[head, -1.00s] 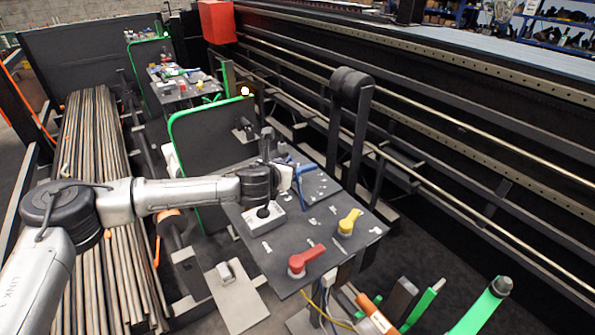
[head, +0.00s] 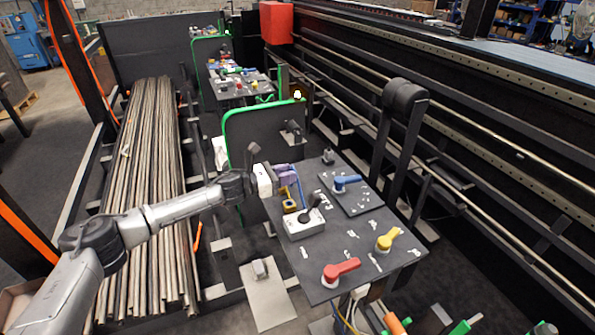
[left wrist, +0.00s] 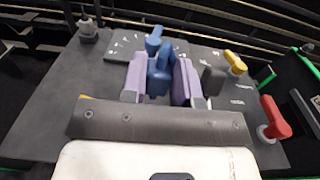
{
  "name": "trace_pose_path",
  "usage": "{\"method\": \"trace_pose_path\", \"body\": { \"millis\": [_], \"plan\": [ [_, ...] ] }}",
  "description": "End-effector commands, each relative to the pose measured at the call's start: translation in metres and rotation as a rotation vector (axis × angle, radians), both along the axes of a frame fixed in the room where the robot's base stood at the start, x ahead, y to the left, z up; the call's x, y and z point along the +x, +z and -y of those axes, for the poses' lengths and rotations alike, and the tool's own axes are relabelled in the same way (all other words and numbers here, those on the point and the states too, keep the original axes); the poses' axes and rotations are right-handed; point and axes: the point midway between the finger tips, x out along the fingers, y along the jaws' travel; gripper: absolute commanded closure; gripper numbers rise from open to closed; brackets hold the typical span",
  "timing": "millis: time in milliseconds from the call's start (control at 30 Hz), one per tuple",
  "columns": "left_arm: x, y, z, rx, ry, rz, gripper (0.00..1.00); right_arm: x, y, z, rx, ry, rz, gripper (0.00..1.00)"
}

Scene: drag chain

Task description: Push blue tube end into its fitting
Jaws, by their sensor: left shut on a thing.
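My left gripper (head: 290,184) is at the left edge of the dark panel (head: 372,262) in the head view. In the left wrist view its purple fingers (left wrist: 160,82) are shut on a blue piece (left wrist: 160,76), which appears to be the blue tube end. A thin blue part (head: 301,194) shows by the fingers in the head view. A blue lever (head: 346,182) stands on the panel beyond, apart from the gripper; it also shows in the left wrist view (left wrist: 153,42). I cannot tell which part is the fitting. My right gripper is not in view.
A grey box with a black joystick (head: 304,225) stands close to the gripper. A red lever (head: 340,271), a yellow lever (head: 390,238) and a grey post (head: 328,157) rise from the panel. A green-edged screen (head: 258,135) stands behind; long bars (head: 145,200) lie left.

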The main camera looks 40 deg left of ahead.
Motion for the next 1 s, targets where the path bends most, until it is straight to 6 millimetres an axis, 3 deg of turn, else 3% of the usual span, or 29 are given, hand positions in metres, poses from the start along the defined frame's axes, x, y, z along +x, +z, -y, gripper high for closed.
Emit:
{"method": "trace_pose_path", "body": {
  "millis": [667,1000],
  "plan": [
    [-0.007,-0.004,-0.008,-0.011,-0.015,0.019,1.00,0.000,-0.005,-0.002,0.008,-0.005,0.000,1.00],
    [-0.006,-0.033,-0.007,-0.012,-0.016,0.018,1.00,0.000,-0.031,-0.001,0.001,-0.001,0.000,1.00]
  ]
}}
